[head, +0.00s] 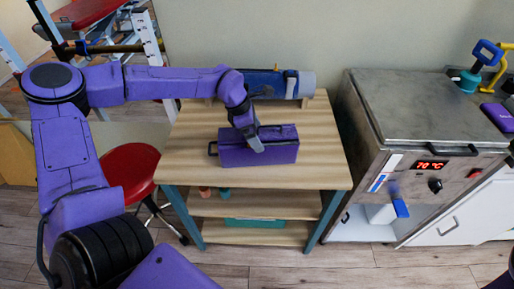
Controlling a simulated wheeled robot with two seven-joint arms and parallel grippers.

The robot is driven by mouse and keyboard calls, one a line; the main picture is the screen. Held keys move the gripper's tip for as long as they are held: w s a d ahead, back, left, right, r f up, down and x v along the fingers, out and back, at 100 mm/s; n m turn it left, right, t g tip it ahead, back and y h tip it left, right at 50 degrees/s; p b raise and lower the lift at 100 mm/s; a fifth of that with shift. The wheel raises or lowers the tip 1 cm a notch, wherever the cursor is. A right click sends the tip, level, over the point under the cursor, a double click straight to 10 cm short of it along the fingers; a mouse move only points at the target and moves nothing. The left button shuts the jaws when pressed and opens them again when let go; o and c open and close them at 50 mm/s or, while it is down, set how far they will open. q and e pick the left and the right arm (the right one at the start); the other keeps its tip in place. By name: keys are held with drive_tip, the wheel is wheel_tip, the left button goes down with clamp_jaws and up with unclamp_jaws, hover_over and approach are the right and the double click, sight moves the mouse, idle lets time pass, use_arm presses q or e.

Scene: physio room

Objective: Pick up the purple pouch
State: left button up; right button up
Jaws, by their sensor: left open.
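Two purple things could be the pouch, and I cannot tell which. A boxy purple case (280,152) with a dark handle at its left end stands on the wooden tabletop. A flat purple item (497,117) with pale lettering lies at the far right, on the counter past the steel unit. My left gripper (257,147) is open and points down at the boxy case, overlapping its top and front in the head view. I cannot tell whether it touches the case. The fingers hide part of it. My right gripper is not in view.
The wooden table (325,165) has lower shelves with small pots and a green tray. A steel unit (400,105) reading 70 °C stands to the right. A red stool (130,170) is at left. The tabletop's front is clear.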

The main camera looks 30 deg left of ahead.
use_arm(q)
drive_tip(key=shift+d+f, duration=0.1)
drive_tip(key=shift+f, duration=0.4)
drive_tip(key=c, duration=1.3)
drive_tip(key=shift+r, duration=0.1)
